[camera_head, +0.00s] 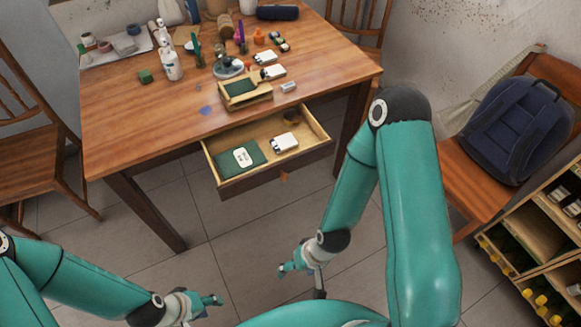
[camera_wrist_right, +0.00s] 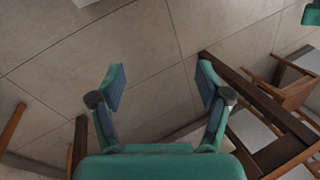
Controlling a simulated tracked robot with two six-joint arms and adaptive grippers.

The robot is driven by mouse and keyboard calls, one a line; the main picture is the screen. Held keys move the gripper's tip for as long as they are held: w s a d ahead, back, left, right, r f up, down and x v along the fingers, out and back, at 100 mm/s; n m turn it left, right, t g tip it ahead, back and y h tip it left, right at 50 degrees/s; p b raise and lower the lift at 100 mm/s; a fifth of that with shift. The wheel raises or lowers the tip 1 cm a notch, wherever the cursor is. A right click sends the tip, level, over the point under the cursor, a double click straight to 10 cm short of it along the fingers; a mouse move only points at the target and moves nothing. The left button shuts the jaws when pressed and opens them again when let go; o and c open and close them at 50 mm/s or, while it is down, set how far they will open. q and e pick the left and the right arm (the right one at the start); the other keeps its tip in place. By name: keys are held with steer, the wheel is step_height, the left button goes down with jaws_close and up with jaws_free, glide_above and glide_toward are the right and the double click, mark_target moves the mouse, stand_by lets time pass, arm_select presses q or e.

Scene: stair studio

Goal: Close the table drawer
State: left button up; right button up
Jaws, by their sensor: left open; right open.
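The table drawer (camera_head: 270,178) is pulled out from the front of the wooden table (camera_head: 130,125). Inside it lie a green booklet (camera_head: 232,166) with a white label and a white box (camera_head: 285,142). A small knob (camera_head: 284,177) shows on the drawer front. My right gripper (camera_head: 290,270) hangs below and in front of the drawer, apart from it. In the right wrist view my right gripper (camera_wrist_right: 160,90) is open and empty above the floor. My left gripper (camera_head: 215,305) is open at the lower left, away from the drawer.
Bottles, jars and small boxes crowd the table's back; a wooden tray (camera_head: 244,97) sits near its front edge. A chair (camera_head: 30,160) stands left. A chair with a blue backpack (camera_head: 518,128) and a bottle shelf (camera_head: 535,245) stand right. The tiled floor before the drawer is clear.

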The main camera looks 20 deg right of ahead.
steer(key=shift+s+d+m, duration=0.15)
steer(key=shift+s+m, duration=0.25)
steer(key=shift+m, duration=0.8)
steer(key=c, duration=0.5)
steer(key=shift+w+d+r+m, duration=0.3)
steer(key=shift+m, duration=0.6)
steer(key=c, duration=0.3)
steer(key=w+m+b, duration=0.1)
steer(key=w+d+m+b, duration=0.1)
steer(key=w+d+m+t+b, duration=0.1)
steer(key=w, duration=0.1)
steer(key=shift+d+r+h+b, duration=0.1)
steer(key=shift+r+h+b, duration=0.2)
steer(key=shift+b, duration=0.05)
jaws_close()
steer(key=m+t+h+b, duration=0.3)
steer(key=m+t+b, duration=0.55)
steer(key=b, duration=1.45)
glide_toward(296, 166)
steer(key=shift+n+t+y, duration=0.3)
steer(key=shift+n+t, duration=0.35)
steer(key=shift+t, duration=0.3)
steer(key=w+f+b, duration=0.1)
steer(key=w+f, duration=0.1)
steer(key=w+f+b, duration=0.1)
steer(key=f, duration=0.1)
steer(key=shift+w+f, duration=0.2)
steer(key=shift+w, duration=0.7)
